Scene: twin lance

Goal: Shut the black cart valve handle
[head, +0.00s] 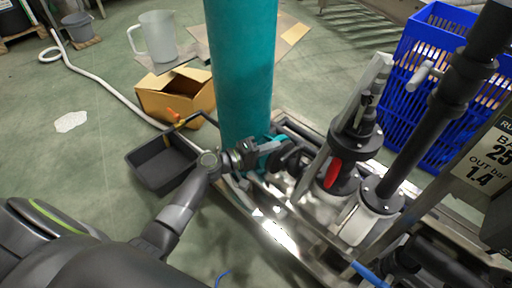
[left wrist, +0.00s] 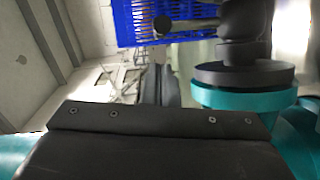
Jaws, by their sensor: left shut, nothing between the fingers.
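My left gripper (head: 278,146) is shut and empty, at the base of the teal column beside the cart. Black parts (head: 292,160) that may include the black valve handle lie just right of its fingertips in the head view. I cannot tell whether they touch, nor how the handle is turned. In the left wrist view, a black disc on a teal ring (left wrist: 245,95) stands right of the grey fingers (left wrist: 160,88). A red lever (head: 333,173) sits on a dark valve body farther right on the cart. My right gripper is not in view.
The teal column (head: 240,70) rises close behind my left gripper. A black tray (head: 160,172) and a cardboard box (head: 175,98) stand to the left. A blue crate (head: 432,75) and a black pipe (head: 425,125) stand at right. Open floor lies at far left.

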